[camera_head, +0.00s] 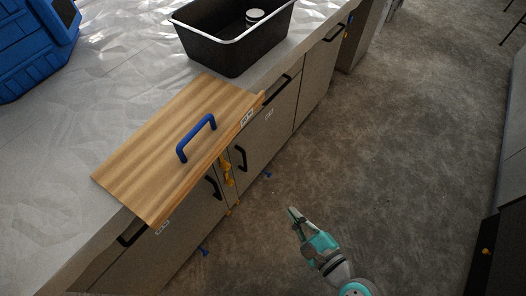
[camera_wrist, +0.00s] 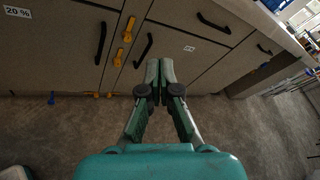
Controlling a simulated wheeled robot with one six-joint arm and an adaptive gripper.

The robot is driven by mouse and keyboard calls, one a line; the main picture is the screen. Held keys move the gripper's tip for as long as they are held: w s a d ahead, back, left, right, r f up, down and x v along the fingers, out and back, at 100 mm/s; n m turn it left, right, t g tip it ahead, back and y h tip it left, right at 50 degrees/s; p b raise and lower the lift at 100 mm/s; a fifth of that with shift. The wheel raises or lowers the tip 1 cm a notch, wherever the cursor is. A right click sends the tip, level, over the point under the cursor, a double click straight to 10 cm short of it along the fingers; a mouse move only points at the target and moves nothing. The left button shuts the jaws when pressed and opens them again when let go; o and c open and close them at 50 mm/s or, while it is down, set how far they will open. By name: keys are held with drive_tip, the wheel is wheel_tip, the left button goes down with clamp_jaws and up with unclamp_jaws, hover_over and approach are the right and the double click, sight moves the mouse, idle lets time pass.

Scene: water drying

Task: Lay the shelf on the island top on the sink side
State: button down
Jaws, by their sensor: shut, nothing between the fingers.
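The shelf is a wooden board (camera_head: 150,140) with a blue handle (camera_head: 197,138) standing up from its top. It lies on the light grey island top (camera_head: 60,160) at the front, with its near edge out over the cabinet fronts. The shelf is not in the wrist view.
Cabinet doors with black handles (camera_wrist: 214,23) and yellow catches (camera_wrist: 128,28) line the island front. A blue case (camera_head: 35,45) stands at the upper left of the top. The floor (camera_head: 400,130) right of the island is mostly clear. A dark cabinet (camera_head: 500,240) stands at the right edge.

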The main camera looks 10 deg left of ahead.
drive_tip(key=w+a+r+m+g+y, duration=0.2)
drive_tip(key=w+a+r+g+y, duration=0.1)
drive_tip(key=a+r+y, duration=0.4)
drive_tip(key=g+h, duration=0.1)
approach(187, 130)
drive_tip(key=v, duration=0.3)
drive_tip(key=r+v, duration=0.1)
drive_tip(key=shift+s+d, duration=0.25)
drive_tip(key=shift+a, duration=0.1)
drive_tip(key=x, duration=1.4)
drive_tip(key=shift+f, duration=0.15)
